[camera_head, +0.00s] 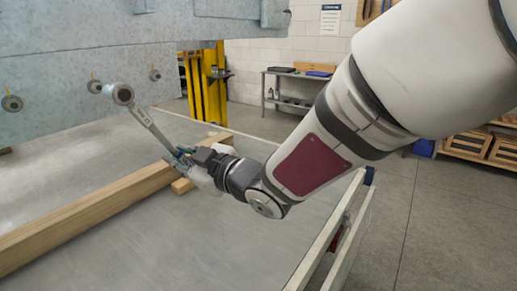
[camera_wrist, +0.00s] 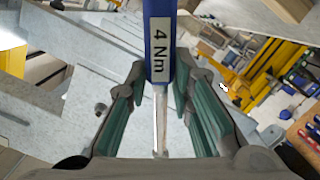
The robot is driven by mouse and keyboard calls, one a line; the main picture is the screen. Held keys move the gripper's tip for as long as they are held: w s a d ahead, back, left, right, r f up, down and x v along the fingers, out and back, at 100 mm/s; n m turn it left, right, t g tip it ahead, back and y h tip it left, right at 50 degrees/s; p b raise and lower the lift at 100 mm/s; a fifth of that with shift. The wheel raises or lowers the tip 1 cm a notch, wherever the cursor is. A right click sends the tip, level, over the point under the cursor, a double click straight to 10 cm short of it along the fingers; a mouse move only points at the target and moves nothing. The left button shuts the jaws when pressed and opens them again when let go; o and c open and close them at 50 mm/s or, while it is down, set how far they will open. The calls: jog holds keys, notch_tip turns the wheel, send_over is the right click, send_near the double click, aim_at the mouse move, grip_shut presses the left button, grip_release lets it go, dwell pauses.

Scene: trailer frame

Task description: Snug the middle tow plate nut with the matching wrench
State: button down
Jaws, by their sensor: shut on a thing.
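My gripper (camera_head: 184,156) is shut on a wrench (camera_head: 152,126) with a long grey shank and a round head (camera_head: 122,94). In the wrist view, my gripper's green-padded fingers (camera_wrist: 160,84) stand on both sides of the wrench, whose blue part bears a "4 Nm" label (camera_wrist: 160,50). In the head view, the round head shows just right of the middle nut (camera_head: 94,87) on the grey metal frame (camera_head: 60,72). I cannot tell whether they touch. A left nut (camera_head: 12,103) and a right nut (camera_head: 154,75) also show.
A long wooden beam (camera_head: 85,217) lies on the grey deck (camera_head: 165,245) below the frame, with a shorter wood piece (camera_head: 182,186) near my gripper. A yellow post (camera_head: 205,85) and a shelf bench (camera_head: 296,88) stand behind. The deck's right side is clear.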

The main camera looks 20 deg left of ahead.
jog(key=shift+a+r+p, duration=0.2)
jog(key=shift+r+p, duration=0.25)
jog(key=shift+p, duration=1.95)
jog(key=p, duration=0.4)
jog(key=shift+d+f, duration=0.1)
jog(key=shift+f, duration=0.2)
jog(key=shift+b+x, duration=0.45)
jog(key=shift+x, duration=1.3)
jog(key=shift+r, duration=0.2)
jog(key=shift+b+x, duration=0.65)
jog(key=shift+x, duration=0.6)
jog(key=shift+s+r, duration=0.1)
